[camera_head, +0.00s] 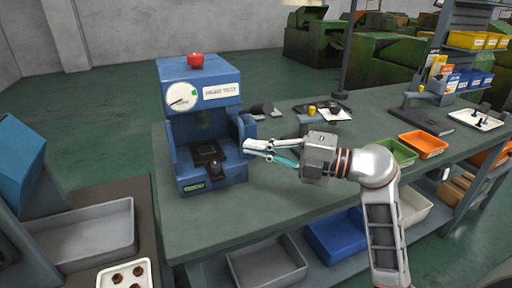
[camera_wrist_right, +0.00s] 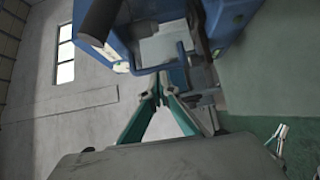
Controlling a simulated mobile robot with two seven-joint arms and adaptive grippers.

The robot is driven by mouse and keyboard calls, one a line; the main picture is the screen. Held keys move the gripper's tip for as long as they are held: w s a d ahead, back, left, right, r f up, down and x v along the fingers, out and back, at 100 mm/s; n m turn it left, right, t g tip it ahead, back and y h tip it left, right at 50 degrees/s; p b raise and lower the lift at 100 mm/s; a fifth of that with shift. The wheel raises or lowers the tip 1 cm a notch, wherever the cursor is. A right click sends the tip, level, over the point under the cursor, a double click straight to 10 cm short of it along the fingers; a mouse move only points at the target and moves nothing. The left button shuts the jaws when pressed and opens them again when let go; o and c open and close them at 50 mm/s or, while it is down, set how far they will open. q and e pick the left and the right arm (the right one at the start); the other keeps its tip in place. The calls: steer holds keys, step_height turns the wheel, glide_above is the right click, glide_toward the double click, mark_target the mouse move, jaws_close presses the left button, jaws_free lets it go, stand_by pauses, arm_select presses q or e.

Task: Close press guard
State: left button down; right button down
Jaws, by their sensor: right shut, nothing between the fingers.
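The blue press (camera_head: 205,95) stands on the green bench, with a round dial, a white label and a red knob on top. Its front is uncovered, and the dark plate inside shows. A blue upright part (camera_head: 248,126) sticks out at its right side and may be the guard, swung open; I cannot tell for sure. My right gripper (camera_head: 248,147) points left, its fingertips beside this part; contact is unclear. Its fingers are shut and empty. In the right wrist view the fingertips (camera_wrist_right: 156,92) meet just below a blue-framed pale panel (camera_wrist_right: 165,45). My left gripper is out of view.
The bench top (camera_head: 290,195) is clear in front of the press. Behind my gripper lie a dark cylinder (camera_head: 262,109) and small parts. Green (camera_head: 398,152) and orange (camera_head: 424,144) trays stand to the right. Bins sit on the shelf below.

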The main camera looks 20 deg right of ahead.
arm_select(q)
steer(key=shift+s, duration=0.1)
arm_select(e)
steer(key=shift+w, duration=0.1)
arm_select(q)
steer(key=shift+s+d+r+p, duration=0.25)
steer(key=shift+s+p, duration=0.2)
steer(key=shift+p, duration=0.5)
arm_select(e)
steer(key=w, duration=0.1)
steer(key=w+d+n+g+y, duration=0.1)
steer(key=w, duration=0.1)
steer(key=shift+w+d, duration=0.15)
steer(key=shift+d, duration=0.05)
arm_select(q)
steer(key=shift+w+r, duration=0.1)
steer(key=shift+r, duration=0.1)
